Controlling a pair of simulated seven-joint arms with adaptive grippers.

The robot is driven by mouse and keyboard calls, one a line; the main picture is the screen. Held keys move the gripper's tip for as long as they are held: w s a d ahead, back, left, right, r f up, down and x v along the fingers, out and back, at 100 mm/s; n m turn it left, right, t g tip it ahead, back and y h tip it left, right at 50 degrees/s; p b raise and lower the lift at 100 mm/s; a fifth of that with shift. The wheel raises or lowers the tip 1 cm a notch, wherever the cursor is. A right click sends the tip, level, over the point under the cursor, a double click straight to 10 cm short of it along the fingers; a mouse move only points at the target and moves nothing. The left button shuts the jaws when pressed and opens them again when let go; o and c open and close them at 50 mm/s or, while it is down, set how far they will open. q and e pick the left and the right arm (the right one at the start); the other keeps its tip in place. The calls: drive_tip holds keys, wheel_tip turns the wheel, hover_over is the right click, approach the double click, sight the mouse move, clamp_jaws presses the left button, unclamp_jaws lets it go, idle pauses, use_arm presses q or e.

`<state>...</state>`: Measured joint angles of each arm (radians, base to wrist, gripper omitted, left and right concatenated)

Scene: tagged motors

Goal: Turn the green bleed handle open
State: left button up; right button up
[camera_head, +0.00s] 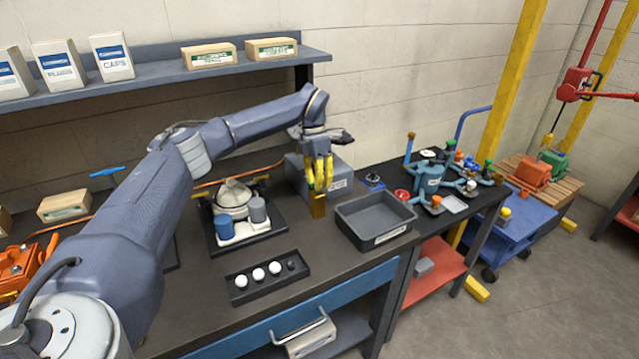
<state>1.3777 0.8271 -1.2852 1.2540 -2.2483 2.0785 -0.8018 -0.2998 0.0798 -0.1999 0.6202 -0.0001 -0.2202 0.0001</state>
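A teal manifold (430,179) with several pipe arms and coloured handles stands at the right end of the dark bench. A small green handle (488,167) shows at its right side; its turn position is too small to tell. My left gripper (319,187) has yellow fingers and points down over the bench, left of the manifold and well apart from it. A brass-coloured block (318,206) sits at its fingertips, and the fingers look shut on it. My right gripper is not in view.
A grey open tray (376,240) lies between my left gripper and the manifold. A grey box (342,186) stands behind the gripper. A black holder (267,291) with white balls lies at the front. A blue cart (524,222) stands beyond the bench's right end.

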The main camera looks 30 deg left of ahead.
use_arm(q)
drive_tip(key=shift+n, duration=0.3)
clamp_jaws()
drive_tip(key=n, duration=0.3)
drive_tip(key=shift+a+n+t, duration=0.15)
drive_tip(key=shift+n+t, duration=0.15)
drive_tip(key=shift+n, duration=0.1)
drive_tip(key=n+t, duration=0.1)
drive_tip(key=n, duration=0.3)
drive_tip(key=shift+a, duration=0.2)
drive_tip(key=n, duration=0.5)
drive_tip(key=shift+a+t, duration=0.1)
drive_tip(key=shift+t, duration=0.3)
drive_tip(key=shift+s+a+n+y, duration=0.1)
drive_tip(key=shift+n+y, duration=0.1)
drive_tip(key=shift+n, duration=0.9)
drive_tip(key=shift+s+n+y, duration=0.1)
drive_tip(key=shift+n+y, duration=0.1)
drive_tip(key=shift+n, duration=0.9)
drive_tip(key=shift+t, duration=0.3)
drive_tip(key=o, duration=0.7)
unclamp_jaws()
